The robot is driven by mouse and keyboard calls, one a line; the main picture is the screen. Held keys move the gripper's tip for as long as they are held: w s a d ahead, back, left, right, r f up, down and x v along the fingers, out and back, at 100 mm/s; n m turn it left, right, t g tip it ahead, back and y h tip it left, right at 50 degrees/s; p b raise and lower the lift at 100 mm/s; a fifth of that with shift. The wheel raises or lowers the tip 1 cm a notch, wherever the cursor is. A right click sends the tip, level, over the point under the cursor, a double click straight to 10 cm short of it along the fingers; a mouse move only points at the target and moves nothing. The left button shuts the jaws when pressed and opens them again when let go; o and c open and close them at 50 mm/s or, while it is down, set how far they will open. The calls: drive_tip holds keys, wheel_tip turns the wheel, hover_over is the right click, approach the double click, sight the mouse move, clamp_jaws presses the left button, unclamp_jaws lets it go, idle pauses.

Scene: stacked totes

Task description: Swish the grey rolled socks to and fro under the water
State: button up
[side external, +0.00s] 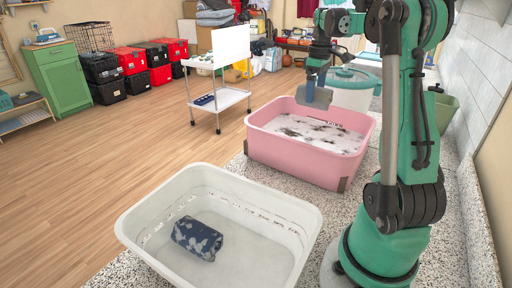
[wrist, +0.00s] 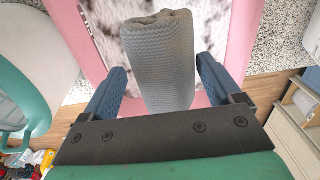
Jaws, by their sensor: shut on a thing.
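The grey rolled socks (wrist: 158,62) are between the two blue fingers of my gripper (wrist: 162,78) in the wrist view. My gripper (side external: 312,86) is shut on them. In the side external view the socks (side external: 322,98) hang over the far part of the pink tub (side external: 300,164) and look clear of the water. The water (side external: 318,134) in that tub is pale with dark patches. The pink tub's rim (wrist: 237,38) shows on both sides of the socks in the wrist view.
A white tub (side external: 135,232) stands in front with a dark blue patterned roll (side external: 197,238) in it. A white bin with a teal lid (side external: 353,78) stands behind the pink tub. A white cart (side external: 219,97) is on the floor to the left.

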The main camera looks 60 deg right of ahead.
wheel_tip(320, 180, down, 14)
drive_tip(key=shift+f, duration=0.1)
idle(0.6)
wheel_tip(320, 180, up, 20)
drive_tip(key=shift+r, duration=0.1)
drive_tip(key=w+a, duration=0.5)
drive_tip(key=a, duration=0.4)
drive_tip(key=w+a, duration=0.5)
drive_tip(key=a, duration=1.8)
drive_tip(key=f, duration=0.5)
drive_tip(key=shift+w+d, duration=0.3)
drive_tip(key=shift+d, duration=0.05)
